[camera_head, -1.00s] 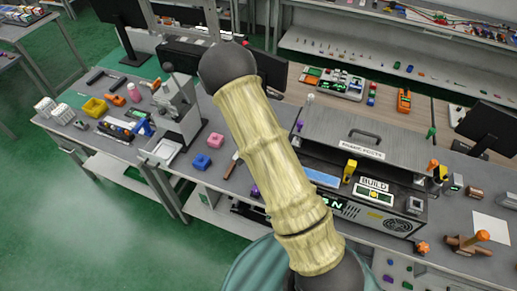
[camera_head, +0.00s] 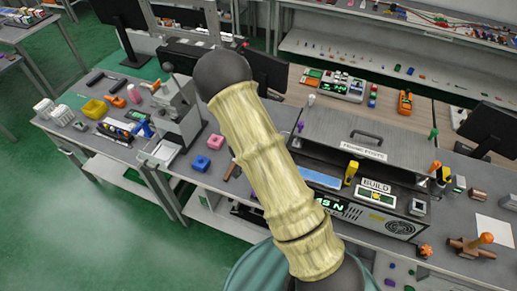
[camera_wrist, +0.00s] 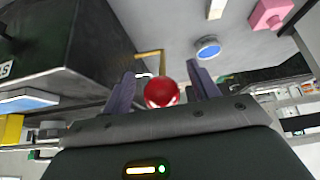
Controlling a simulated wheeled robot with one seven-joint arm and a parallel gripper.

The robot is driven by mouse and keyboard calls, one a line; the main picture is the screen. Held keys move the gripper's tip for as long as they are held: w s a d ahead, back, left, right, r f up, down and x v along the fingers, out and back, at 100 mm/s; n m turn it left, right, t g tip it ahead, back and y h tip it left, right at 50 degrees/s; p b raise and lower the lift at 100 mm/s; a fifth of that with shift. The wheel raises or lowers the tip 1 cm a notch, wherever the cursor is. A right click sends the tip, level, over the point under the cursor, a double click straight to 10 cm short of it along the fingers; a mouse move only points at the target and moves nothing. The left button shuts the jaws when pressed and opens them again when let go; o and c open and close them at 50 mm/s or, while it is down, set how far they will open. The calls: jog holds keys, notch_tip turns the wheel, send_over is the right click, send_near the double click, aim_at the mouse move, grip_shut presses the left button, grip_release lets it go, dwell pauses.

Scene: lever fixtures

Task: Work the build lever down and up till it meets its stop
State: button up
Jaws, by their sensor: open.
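A red ball knob (camera_wrist: 161,92) sits between the two fingers of my gripper (camera_wrist: 162,88) in the wrist view. A bent gold rod (camera_wrist: 150,55) shows just behind it. The fingers are apart on either side of the knob; I cannot tell whether either touches it. In the head view, the dark machine with the BUILD label (camera_head: 376,185) stands on the bench, with a green lit display partly behind my arm. My arm hides the knob and my gripper in that view.
A yellow handle (camera_head: 350,172) stands on the machine's front, and a grey hood (camera_head: 365,135) covers its top. An orange-topped lever (camera_head: 486,238) stands at right.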

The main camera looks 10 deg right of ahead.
jog(key=shift+r, duration=0.3)
jog(key=shift+w+d+r, duration=0.1)
jog(key=shift+w+r, duration=0.05)
jog(key=shift+r+p, duration=0.3)
jog(key=shift+p, duration=0.15)
jog(key=p+v, duration=0.3)
jog(key=v, duration=0.2)
jog(key=shift+a, duration=0.2)
jog(key=p+v, duration=0.4)
jog(key=v, duration=1.3)
jog(key=shift+a, duration=0.2)
